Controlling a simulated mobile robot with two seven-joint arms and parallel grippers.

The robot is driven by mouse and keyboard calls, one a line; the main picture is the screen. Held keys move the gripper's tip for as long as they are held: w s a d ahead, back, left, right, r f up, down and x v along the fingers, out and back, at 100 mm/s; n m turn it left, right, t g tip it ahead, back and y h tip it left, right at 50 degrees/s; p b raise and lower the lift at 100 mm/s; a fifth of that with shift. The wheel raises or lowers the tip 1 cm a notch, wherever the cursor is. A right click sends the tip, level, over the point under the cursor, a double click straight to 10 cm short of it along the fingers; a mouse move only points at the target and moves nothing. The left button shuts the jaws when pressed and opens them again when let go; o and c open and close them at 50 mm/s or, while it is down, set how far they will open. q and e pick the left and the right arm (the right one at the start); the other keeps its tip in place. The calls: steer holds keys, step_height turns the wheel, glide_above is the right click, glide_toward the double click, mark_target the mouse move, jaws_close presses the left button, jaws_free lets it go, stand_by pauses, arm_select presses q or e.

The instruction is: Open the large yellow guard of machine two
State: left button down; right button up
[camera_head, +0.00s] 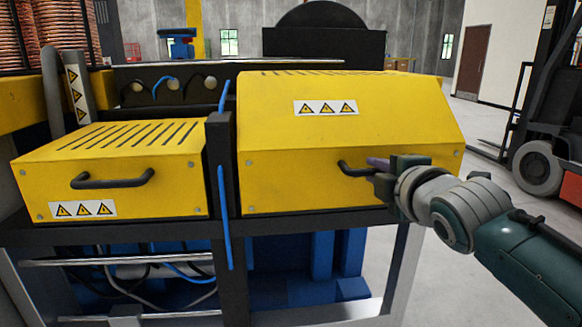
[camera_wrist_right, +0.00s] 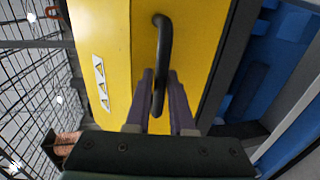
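The large yellow guard (camera_head: 300,143) is the bigger box cover at the right of the machine, with a sloped front and a warning label, and it is down. Its black handle (camera_head: 344,169) is on the lower front; it also shows in the right wrist view (camera_wrist_right: 162,45). My right gripper (camera_head: 380,165) is at the right end of this handle. In the right wrist view its purple fingers (camera_wrist_right: 161,90) lie on both sides of the handle bar, close to it. Whether they press on it is unclear. My left gripper is not in view.
A smaller yellow guard (camera_head: 110,160) with its own handle sits at the left, beyond a black post (camera_head: 220,150) with a blue cable. A forklift (camera_head: 545,130) stands at the right. Open floor (camera_head: 465,120) lies right of the machine.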

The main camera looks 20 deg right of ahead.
jaws_close()
stand_by(1.0)
